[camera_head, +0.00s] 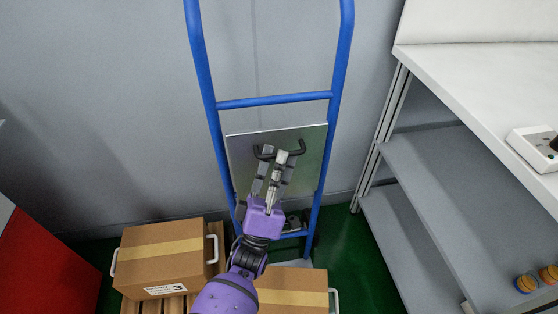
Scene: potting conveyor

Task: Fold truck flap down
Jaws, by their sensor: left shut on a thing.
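The blue hand truck (340,60) stands upright against the grey wall. Its flap (306,170), a shiny metal plate, is up, lying flat along the lower part of the blue frame. A dark handle (300,147) is on the flap near its top edge. My left gripper (279,155) reaches up from below in front of the flap, with its fingertips at the handle and shut on it. The gripper and wrist hide part of the flap's lower half and the truck's foot. My right gripper is not in view.
A cardboard box (160,262) with white handles sits on a wooden pallet (135,306) at the lower left. Another box (300,285) is below the truck, partly behind my arm. A shelf unit (420,170) stands at the right. A red surface (45,270) is at the far left.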

